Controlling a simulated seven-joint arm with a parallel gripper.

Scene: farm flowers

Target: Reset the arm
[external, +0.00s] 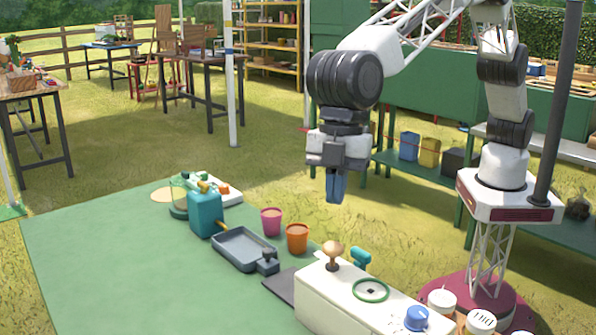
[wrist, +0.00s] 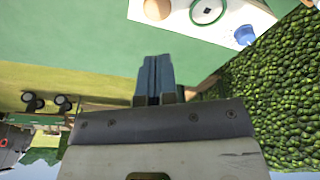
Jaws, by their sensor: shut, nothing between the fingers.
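My gripper (external: 336,188) hangs from the raised arm with its blue fingers pointing down. It is in the air, above and behind the green table, apart from everything on it. In the wrist view my gripper (wrist: 154,66) has its two blue fingers together, with nothing between them. My arm bends over from its base at the right.
The green table (external: 110,255) carries a teal container (external: 205,213), a grey tray (external: 243,250), a pink pot (external: 271,221), an orange pot (external: 297,238) and a white box (external: 330,305) with a wooden knob (external: 332,252). The table's left part is bare.

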